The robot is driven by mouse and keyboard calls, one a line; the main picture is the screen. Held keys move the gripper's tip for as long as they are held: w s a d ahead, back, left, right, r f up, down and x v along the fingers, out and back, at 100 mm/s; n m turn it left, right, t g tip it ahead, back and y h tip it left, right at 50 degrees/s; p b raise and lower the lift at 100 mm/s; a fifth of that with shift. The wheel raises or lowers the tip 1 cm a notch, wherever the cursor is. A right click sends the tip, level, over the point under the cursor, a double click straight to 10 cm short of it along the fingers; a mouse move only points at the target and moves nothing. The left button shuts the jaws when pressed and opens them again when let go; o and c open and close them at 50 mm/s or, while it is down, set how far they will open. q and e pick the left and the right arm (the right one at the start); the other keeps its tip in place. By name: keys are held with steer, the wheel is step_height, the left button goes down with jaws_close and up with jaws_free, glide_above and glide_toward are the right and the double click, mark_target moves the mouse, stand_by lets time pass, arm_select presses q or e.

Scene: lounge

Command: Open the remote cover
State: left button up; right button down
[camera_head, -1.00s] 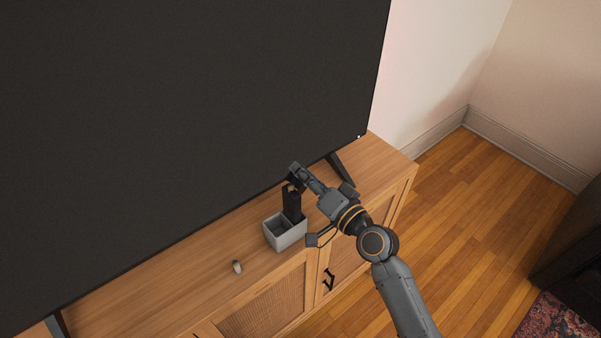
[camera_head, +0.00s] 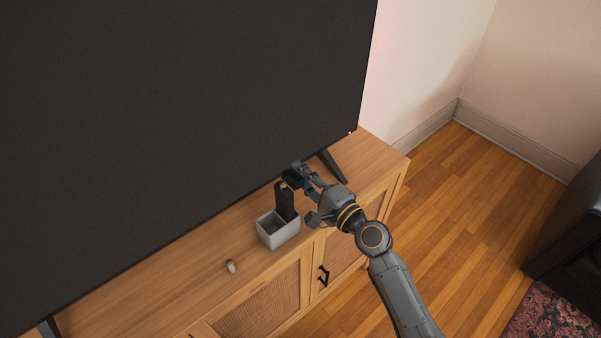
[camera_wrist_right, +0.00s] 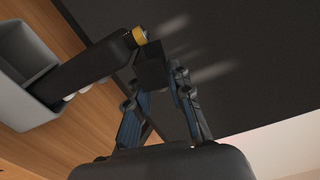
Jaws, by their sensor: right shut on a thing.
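A black remote (camera_head: 284,203) stands upright in a grey open box (camera_head: 278,236) on the wooden cabinet. In the right wrist view the remote (camera_wrist_right: 90,68) leans out of the grey box (camera_wrist_right: 24,75), and a gold-ended battery (camera_wrist_right: 140,35) shows at its upper end. My right gripper (camera_head: 292,180) is at the remote's top. In the wrist view its fingers (camera_wrist_right: 158,75) are shut on a small dark flat piece, the remote cover (camera_wrist_right: 151,64), which looks apart from the remote's body or nearly so. My left gripper is not in view.
A large black television (camera_head: 170,100) stands close behind the box, with a stand foot (camera_head: 332,166) to the right of my gripper. A small pale object (camera_head: 231,266) is on the cabinet top (camera_head: 185,270) left of the box. Wooden floor lies open at right.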

steer(key=shift+f+m, duration=0.15)
steer(key=shift+m, duration=0.25)
steer(key=c, duration=1.3)
jaws_free()
steer(key=shift+v, duration=6)
